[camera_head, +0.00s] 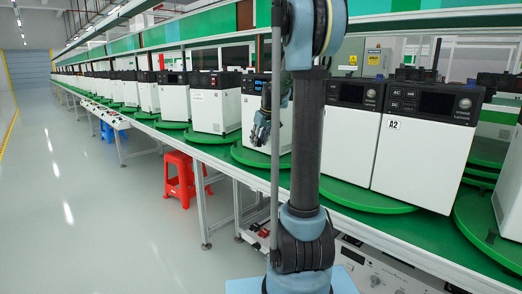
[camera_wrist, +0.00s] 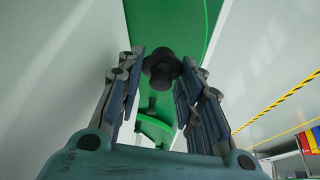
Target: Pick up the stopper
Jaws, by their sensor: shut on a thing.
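The stopper (camera_wrist: 161,69) is a small black round piece with a wider rim, seen in the wrist view between my fingertips. My gripper (camera_wrist: 163,60) has both fingers against its sides and is shut on it. Green surface shows behind the stopper; whether it still touches that surface cannot be told. In the head view my gripper (camera_head: 262,128) is in front of a white unit on the line, left of my arm column. The stopper cannot be made out there.
White units with black tops stand on green turntables (camera_head: 383,196) along the line, including one labelled A2 (camera_head: 425,150). White walls flank my gripper closely in the wrist view. A red stool (camera_head: 180,178) and a blue stool (camera_head: 108,130) stand by the line. The left floor is clear.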

